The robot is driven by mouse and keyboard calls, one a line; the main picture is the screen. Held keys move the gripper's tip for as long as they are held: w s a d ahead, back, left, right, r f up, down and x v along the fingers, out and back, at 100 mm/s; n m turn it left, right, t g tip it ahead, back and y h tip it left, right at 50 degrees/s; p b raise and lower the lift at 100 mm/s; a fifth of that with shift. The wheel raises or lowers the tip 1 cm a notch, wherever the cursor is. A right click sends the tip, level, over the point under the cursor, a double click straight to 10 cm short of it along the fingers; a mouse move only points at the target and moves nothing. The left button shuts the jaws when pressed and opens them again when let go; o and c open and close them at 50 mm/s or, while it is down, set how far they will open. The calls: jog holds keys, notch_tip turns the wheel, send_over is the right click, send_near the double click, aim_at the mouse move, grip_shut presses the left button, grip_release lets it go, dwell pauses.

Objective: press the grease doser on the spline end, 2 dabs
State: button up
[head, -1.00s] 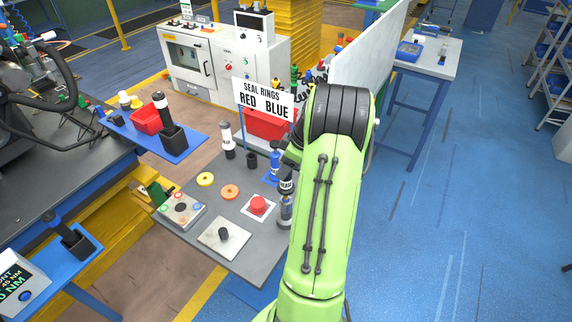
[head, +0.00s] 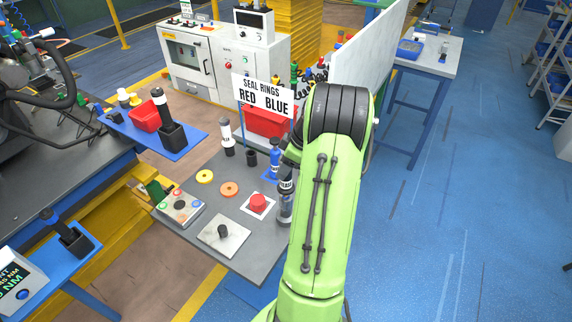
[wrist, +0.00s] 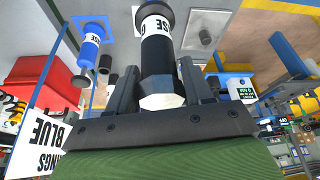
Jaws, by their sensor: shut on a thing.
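My gripper (wrist: 158,82) is shut on the grease doser (wrist: 156,48) in the wrist view. The doser is a dark cylinder with a white label and a pale faceted end, which lies between the fingers. In the head view my green arm hides most of the gripper; a dark, white-labelled part of the doser (head: 286,186) shows at the arm's left edge. A grey cylinder (head: 285,211) shows just below it, partly behind the arm. I cannot make out the spline end for certain, nor whether the doser touches anything.
The grey bench holds a red button (head: 258,202), a light plate with a black peg (head: 223,236), a control box (head: 180,207), orange and yellow rings, and a blue bottle (head: 275,160). Behind stand a seal rings sign (head: 263,95) and a red bin (head: 268,122). The blue floor at right is open.

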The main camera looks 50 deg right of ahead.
jog(key=shift+f, duration=0.2)
jog(key=shift+r+p, duration=0.9)
jog(key=shift+r, duration=0.65)
notch_tip(320, 180, up, 5)
jog(key=p, duration=0.4)
jog(key=shift+r, duration=0.15)
